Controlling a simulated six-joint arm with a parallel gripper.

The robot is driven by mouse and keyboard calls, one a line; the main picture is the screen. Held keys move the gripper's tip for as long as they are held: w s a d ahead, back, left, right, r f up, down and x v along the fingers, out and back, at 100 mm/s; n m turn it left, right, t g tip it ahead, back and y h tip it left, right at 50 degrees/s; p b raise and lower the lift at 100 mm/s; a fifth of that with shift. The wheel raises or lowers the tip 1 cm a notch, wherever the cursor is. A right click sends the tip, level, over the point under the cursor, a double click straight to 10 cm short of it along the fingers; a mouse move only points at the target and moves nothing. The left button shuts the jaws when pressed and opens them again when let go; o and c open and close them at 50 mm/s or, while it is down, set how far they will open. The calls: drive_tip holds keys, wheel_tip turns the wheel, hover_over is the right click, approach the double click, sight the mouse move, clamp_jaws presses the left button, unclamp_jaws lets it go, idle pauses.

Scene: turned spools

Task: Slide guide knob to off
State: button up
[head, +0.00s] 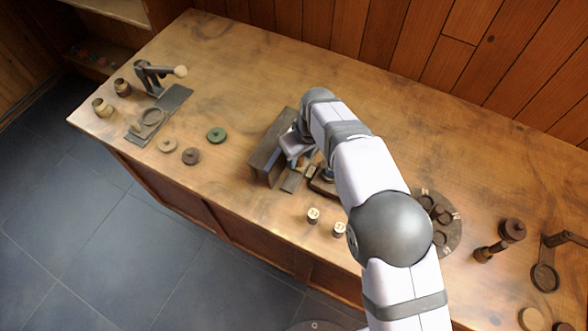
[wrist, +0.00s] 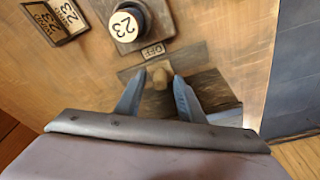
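The guide knob (wrist: 157,80), a small light-brown wooden block, sits on a dark wooden plate (wrist: 205,62) in the wrist view. A small "OFF" label (wrist: 152,50) lies just beyond the knob. My gripper (wrist: 158,77) has its two blue-grey fingers on either side of the knob, seemingly with small gaps, so it looks open. In the head view my gripper (head: 302,160) is low at the dark wooden fixture (head: 266,150), and my arm hides part of that area.
Two small spools (head: 313,215) stand near the bench's front. The back of the bench (head: 240,60) is clear.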

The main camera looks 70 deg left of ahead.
sight(301, 157)
drive_tip(key=shift+r+p, duration=1.8)
drive_tip(key=shift+r, duration=1.2)
clamp_jaws()
drive_tip(key=shift+r, duration=0.15)
drive_tip(key=shift+r+p, duration=1.35)
drive_tip(key=shift+r, duration=0.5)
